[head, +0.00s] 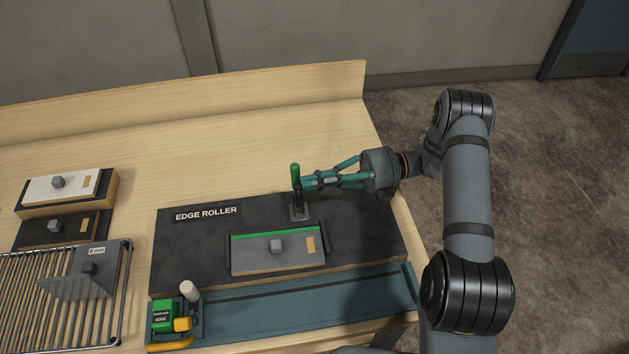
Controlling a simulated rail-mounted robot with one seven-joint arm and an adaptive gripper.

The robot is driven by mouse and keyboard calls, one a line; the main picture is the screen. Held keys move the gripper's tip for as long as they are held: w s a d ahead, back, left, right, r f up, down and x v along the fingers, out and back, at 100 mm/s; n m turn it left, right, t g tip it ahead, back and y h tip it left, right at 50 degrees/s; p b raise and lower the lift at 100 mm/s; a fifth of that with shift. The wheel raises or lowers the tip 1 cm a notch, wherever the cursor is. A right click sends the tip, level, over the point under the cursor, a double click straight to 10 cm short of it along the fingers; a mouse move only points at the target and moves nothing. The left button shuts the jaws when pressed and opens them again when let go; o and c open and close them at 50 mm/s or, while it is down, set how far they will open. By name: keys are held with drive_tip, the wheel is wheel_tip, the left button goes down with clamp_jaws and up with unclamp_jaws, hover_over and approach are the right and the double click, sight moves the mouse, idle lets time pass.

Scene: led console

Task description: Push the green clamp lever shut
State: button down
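The green clamp lever (295,172) stands upright on a dark metal base (298,212) at the back of the black board marked EDGE ROLLER. My gripper (306,184) comes in from the right. Its teal fingers run together at the tips and look shut. The tips are right beside the lever, just below its green grip. I cannot tell whether they touch it. Nothing shows between the fingers. The lever's lower shaft is partly hidden.
A grey plate with a knob (252,255) lies in front of the clamp, with a green strip along its back edge. A green edge roller tool (165,315) sits at the front left. A wire rack (30,300) and stacked panels (70,190) stand left. The table behind is clear.

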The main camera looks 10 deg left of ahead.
drive_tip(key=shift+w+a+m, duration=0.15)
drive_tip(key=shift+w+m, duration=0.35)
drive_tip(key=shift+m, duration=0.3)
drive_tip(key=shift+b, duration=0.3)
drive_tip(key=shift+m, duration=0.7)
drive_tip(key=w+b, duration=0.1)
drive_tip(key=w+a+b, duration=0.1)
drive_tip(key=w+f+b, duration=0.1)
drive_tip(key=w+b, duration=0.1)
drive_tip(key=shift+a+f, duration=0.1)
drive_tip(key=shift+a, duration=0.1)
drive_tip(key=shift+w+a+f+b, duration=0.25)
drive_tip(key=shift+w+f+b, duration=0.3)
drive_tip(key=shift+w+b, duration=0.35)
